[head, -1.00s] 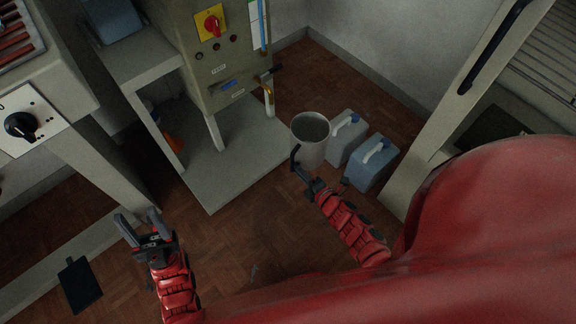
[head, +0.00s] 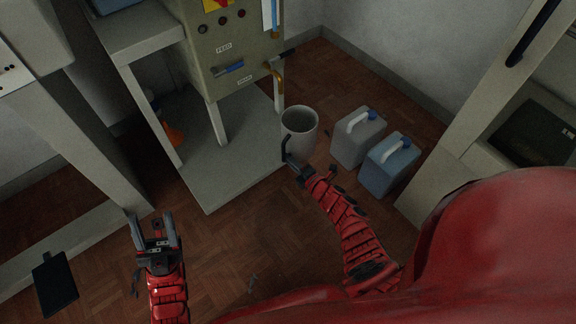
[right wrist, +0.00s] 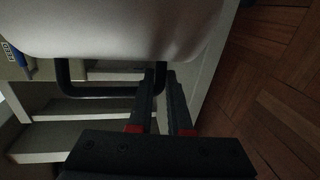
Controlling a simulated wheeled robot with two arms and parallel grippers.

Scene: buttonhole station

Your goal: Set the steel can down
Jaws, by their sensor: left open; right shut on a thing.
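The steel can (head: 300,146) is a pale, open-topped cylinder near the right corner of the low grey platform. It looks upright and empty, though its inside is dark. My right gripper (head: 291,160) is shut on its dark handle, on the can's near side. In the right wrist view the can's wall (right wrist: 120,30) fills the top, with the black handle (right wrist: 95,91) running to my right gripper's fingers (right wrist: 160,80). I cannot tell whether the can's base touches anything. My left gripper (head: 154,222) is open and empty, over the floor at lower left.
A grey jug (head: 355,140) and a blue jug (head: 388,168) stand on the floor to the right. A dark flat object (head: 55,282) lies at lower left.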

